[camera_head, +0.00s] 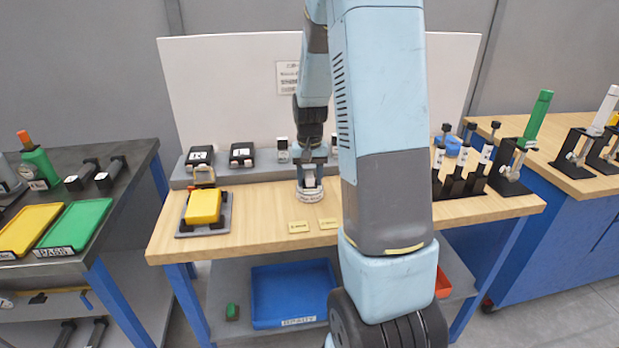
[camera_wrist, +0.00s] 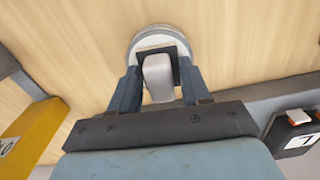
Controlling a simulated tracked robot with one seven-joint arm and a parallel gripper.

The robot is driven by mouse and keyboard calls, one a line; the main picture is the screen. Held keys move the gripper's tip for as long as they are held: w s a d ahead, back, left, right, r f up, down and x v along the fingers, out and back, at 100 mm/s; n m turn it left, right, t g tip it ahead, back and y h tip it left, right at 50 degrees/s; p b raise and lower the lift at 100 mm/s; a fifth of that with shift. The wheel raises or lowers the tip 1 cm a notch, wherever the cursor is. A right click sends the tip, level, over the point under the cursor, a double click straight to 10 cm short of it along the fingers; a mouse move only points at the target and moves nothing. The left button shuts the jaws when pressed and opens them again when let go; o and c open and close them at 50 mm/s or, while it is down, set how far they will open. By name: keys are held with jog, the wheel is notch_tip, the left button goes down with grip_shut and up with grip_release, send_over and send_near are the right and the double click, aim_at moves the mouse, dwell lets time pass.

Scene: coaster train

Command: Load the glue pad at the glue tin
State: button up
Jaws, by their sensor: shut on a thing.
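My gripper (camera_head: 311,172) points down over the wooden bench and is shut on the glue pad. In the wrist view the pad's pale grey handle (camera_wrist: 158,75) sits between the two fingers (camera_wrist: 160,88), with a dark square part at its far end. The round whitish glue tin (camera_head: 310,195) stands on the bench right under the pad. Its pale rim also shows in the wrist view (camera_wrist: 146,36), around the dark square. The pad is at or in the tin's mouth; I cannot tell whether it touches the glue.
A yellow block (camera_head: 203,206) sits on a dark base at the bench's left. Two small tan plates (camera_head: 299,227) lie near the front edge. A grey ledge (camera_head: 262,172) with black blocks runs behind. Black stands (camera_head: 474,184) hold tools at right. My arm hides the bench's middle right.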

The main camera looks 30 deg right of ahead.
aim_at(310, 175)
dwell(0.6)
jog(key=shift+r, duration=3.45)
